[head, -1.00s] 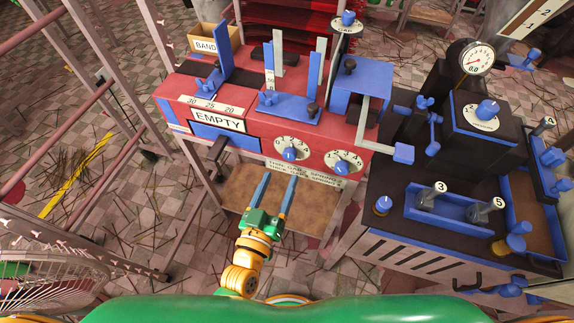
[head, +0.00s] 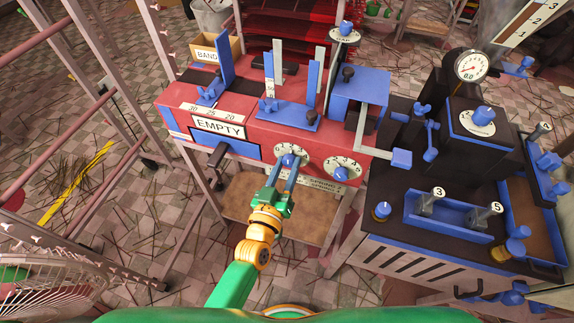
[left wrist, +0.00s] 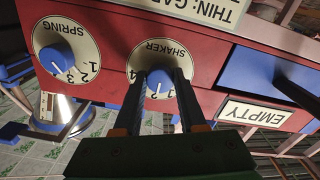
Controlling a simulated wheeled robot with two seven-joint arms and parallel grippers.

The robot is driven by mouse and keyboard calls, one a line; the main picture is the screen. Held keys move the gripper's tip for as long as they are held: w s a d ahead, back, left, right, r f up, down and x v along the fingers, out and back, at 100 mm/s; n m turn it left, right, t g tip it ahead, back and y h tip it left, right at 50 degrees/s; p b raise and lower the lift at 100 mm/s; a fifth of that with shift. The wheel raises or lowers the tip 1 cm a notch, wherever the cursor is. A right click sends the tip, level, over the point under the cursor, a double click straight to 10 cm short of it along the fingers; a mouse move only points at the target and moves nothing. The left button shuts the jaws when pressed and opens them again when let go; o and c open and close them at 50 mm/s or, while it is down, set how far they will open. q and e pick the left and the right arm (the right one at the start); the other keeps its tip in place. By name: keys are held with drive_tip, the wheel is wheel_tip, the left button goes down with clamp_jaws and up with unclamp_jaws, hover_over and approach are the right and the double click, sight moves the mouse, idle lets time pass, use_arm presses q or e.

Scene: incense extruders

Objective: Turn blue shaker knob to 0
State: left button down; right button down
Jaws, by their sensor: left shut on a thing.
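The blue shaker knob (head: 289,160) sits on a round white numbered dial on the red machine's front. In the left wrist view the knob (left wrist: 158,78) is in the middle of the dial marked SHAKER (left wrist: 172,53), and the dial appears turned over. My left gripper (head: 291,165) reaches up from below, with its two fingers on either side of the knob, shut on it. In the left wrist view the fingers (left wrist: 157,88) hide parts of the dial, and I cannot tell which number the knob points to. My right gripper is not in view.
The SPRING knob (head: 342,172) is close by to the right in the head view. The EMPTY drawer (head: 227,147) is to the left. A dark bench (head: 395,228) with knobs and a gauge (head: 472,65) stands at right. Metal racks stand at left.

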use_arm(q)
drive_tip(key=n, duration=0.6)
drive_tip(key=shift+n, duration=0.4)
drive_tip(key=n, duration=0.3)
drive_tip(key=shift+n+b, duration=0.3)
drive_tip(key=shift+r+n, duration=0.1)
drive_tip(key=shift+n, duration=1.7)
drive_tip(key=shift+c, duration=2.4)
unclamp_jaws()
